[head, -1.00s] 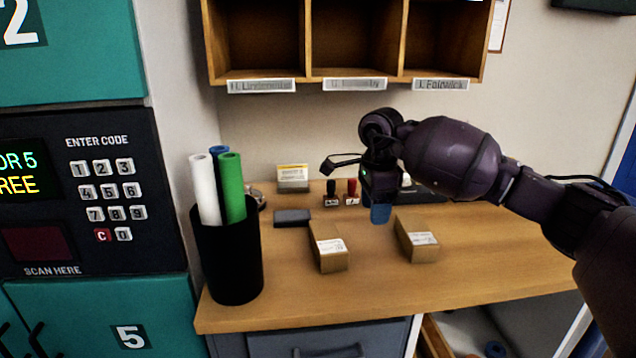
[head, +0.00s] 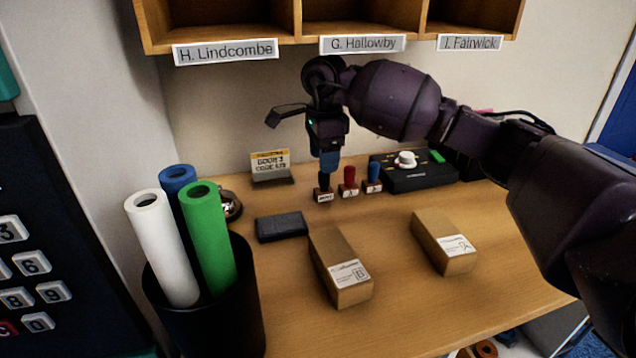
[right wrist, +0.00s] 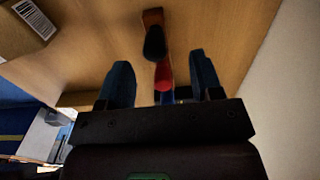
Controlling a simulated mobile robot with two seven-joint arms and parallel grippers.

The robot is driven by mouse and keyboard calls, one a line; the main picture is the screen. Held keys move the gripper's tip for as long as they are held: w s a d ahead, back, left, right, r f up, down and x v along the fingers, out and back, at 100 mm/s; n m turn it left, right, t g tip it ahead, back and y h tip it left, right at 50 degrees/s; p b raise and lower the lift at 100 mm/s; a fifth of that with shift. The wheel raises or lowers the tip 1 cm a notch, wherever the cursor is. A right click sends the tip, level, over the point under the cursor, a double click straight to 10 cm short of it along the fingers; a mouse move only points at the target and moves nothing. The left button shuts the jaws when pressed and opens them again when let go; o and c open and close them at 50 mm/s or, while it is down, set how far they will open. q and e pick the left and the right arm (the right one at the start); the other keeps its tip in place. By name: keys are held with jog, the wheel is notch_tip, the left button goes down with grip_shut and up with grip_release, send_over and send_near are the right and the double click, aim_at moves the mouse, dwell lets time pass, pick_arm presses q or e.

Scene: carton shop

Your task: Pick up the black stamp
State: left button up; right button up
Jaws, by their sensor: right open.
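The black stamp (head: 323,195) stands upright on the desk at the left end of a row of stamps, its handle mostly hidden by my gripper in the head view. In the right wrist view the black stamp (right wrist: 154,42) shows its dark handle and wooden base, just beyond the fingertips. My right gripper (head: 329,164) points down above the black stamp. In the right wrist view the right gripper (right wrist: 160,66) is open, with nothing held between its blue fingers. My left gripper is not in view.
A red stamp (head: 348,182) and a blue stamp (head: 373,178) stand close to its right. A dark pad (head: 282,227) and two cartons (head: 340,268) (head: 444,242) lie in front. A black bin (head: 212,318) holds rolls at left. Pigeonholes (head: 361,20) hang above.

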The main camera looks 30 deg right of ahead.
aim_at(324, 189)
jog(key=f, duration=0.3)
jog(key=f+b, duration=0.1)
jog(key=f, duration=0.3)
jog(key=shift+s+a+f, duration=0.1)
jog(key=shift+s, duration=0.1)
jog(key=c, duration=1)
